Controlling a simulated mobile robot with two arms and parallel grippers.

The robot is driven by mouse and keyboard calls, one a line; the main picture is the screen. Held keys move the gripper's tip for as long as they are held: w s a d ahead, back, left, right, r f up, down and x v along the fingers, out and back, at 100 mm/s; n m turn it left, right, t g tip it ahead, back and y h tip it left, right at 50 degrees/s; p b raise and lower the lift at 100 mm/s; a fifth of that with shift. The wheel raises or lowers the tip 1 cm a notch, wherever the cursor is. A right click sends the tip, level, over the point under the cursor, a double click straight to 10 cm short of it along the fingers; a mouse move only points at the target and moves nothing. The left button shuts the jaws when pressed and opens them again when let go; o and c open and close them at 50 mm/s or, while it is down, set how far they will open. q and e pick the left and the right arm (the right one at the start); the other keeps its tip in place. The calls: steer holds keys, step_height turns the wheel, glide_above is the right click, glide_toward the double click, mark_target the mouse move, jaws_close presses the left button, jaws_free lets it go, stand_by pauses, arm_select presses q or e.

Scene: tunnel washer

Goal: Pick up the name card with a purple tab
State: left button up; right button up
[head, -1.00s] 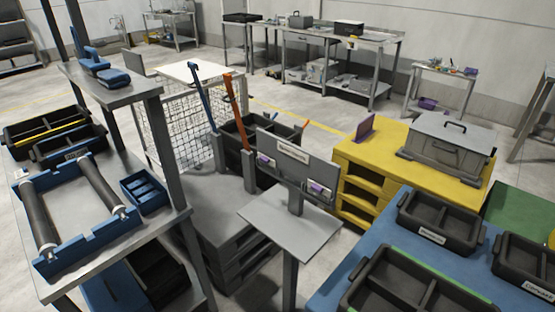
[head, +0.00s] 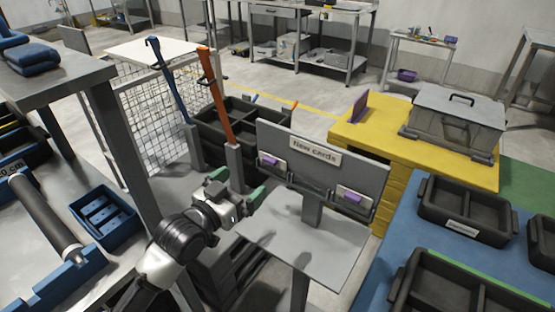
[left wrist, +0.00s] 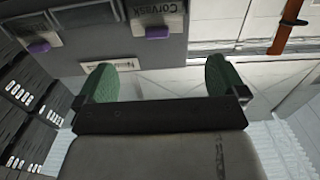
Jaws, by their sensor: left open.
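A grey stand with a "New cards" sign (head: 314,150) holds two name cards in holders on its upright panel. The left card has a purple tab (head: 270,160) and the right card also has a purple tab (head: 352,197). In the left wrist view a card reading "Corvask" (left wrist: 160,13) has a purple tab (left wrist: 158,32), and another purple tab (left wrist: 39,47) is at far left. My left gripper (head: 238,186) has green fingertips, is open and empty, and is just left of the panel, apart from the cards. In the left wrist view its fingers (left wrist: 160,80) are spread. My right gripper is not in view.
The stand's grey shelf (head: 305,245) is bare. An orange-handled lever (head: 215,95) and a blue one (head: 170,80) rise behind my left gripper. A blue table (head: 400,235) with black trays is at right. A yellow cabinet (head: 390,130) stands behind the stand.

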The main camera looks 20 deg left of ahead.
mark_target(268, 162)
arm_select(q)
steer(key=x, duration=0.4)
steer(key=shift+w+d, duration=0.1)
steer(key=shift+w, duration=0.05)
steer(key=p+x, duration=0.1)
steer(key=x, duration=0.3)
steer(key=shift+w+d+r, duration=0.1)
steer(key=shift+d, duration=0.2)
steer(key=shift+w+d, duration=0.1)
steer(key=shift+w, duration=0.35)
steer(key=shift+s, duration=0.1)
steer(key=shift+c, duration=0.2)
steer(key=c, duration=0.7)
